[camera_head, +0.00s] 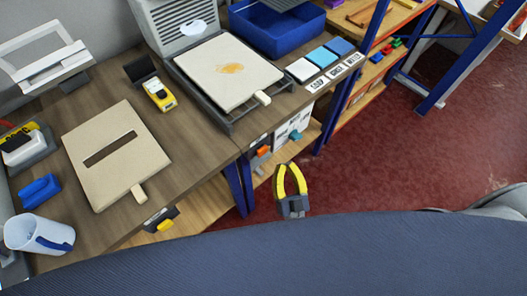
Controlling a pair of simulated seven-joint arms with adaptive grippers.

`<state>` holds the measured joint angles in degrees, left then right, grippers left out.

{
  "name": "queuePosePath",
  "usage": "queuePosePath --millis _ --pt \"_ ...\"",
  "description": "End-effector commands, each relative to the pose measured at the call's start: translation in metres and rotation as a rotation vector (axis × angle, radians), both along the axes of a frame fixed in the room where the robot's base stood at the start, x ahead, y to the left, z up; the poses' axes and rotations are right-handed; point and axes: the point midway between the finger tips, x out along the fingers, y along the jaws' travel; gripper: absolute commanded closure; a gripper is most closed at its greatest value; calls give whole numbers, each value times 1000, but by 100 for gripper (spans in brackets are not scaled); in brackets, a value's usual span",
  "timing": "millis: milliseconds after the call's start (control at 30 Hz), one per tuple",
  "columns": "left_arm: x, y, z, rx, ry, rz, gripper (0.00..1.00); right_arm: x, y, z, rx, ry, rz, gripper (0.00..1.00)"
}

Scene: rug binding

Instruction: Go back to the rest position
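My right gripper (288,168) shows in the head view near the middle, just above the dark blue surface at the bottom. Its two yellow fingers are apart with nothing between them. It is in front of the workbench, to the right of the bench's front edge, over the red floor in the picture. It touches no object that I can see. My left gripper is not in view.
The wooden workbench (205,150) holds a slotted beige board (85,140), a stained board (205,62) on a dark rack, a blue bin (275,40) and a white mug (35,232). Blue shelving (450,75) stands right. Red floor (400,150) is clear.

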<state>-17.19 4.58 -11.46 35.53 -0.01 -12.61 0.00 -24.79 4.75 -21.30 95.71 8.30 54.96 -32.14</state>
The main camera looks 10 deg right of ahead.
Motion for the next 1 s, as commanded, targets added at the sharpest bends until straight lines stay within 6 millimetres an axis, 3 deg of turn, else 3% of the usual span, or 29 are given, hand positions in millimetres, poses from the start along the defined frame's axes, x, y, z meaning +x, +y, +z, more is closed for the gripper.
queuePosePath --millis 600,733,867,1000 --pt "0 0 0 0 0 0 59 0 0 0 6 0 2 100" --pt "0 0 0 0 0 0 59 3 9 -10 4 44 46 100" --pt "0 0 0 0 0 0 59 1 27 -68 -56 206 126 100" --pt "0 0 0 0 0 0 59 -16 35 -156 -140 434 198 100"
